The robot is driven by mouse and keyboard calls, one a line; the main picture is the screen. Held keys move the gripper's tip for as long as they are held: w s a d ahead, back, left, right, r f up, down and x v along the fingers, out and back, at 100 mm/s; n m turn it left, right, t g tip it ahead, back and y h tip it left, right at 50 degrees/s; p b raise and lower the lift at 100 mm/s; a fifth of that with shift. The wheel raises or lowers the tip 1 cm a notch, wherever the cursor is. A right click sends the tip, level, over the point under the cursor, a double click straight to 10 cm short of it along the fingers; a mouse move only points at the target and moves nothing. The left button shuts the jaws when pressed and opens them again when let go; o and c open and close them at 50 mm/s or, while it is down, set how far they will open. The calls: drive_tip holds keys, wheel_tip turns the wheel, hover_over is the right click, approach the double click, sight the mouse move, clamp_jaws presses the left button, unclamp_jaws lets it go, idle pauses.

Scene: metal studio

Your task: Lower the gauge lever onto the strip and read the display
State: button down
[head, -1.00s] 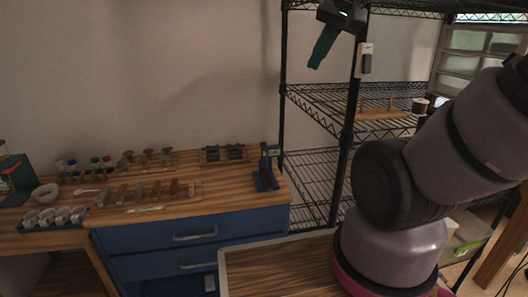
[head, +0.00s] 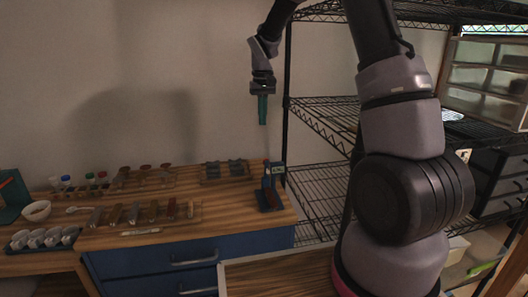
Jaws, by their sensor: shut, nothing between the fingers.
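The small blue gauge (head: 266,180) stands upright at the right end of the wooden bench, on a dark blue base. Its pale display (head: 279,170) is near the top, too small to read. A reddish-brown piece (head: 273,197), perhaps the strip, lies at its base; I cannot tell exactly how it sits. The lever's position cannot be made out. My gripper (head: 262,122) points straight down with its teal fingers shut and empty. In the picture it is above the gauge, clearly apart from it.
The wooden bench (head: 226,219) carries racks of tools (head: 150,212), small bottles, a white bowl (head: 37,210) and metal cups (head: 42,239) to the left. A black wire shelf (head: 318,183) stands just right of the gauge. Bench space left of the gauge is partly clear.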

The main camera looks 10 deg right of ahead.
drive_tip(key=f, duration=0.2)
hover_over(267, 171)
drive_tip(key=w, duration=0.4)
drive_tip(key=shift+f, duration=4.9)
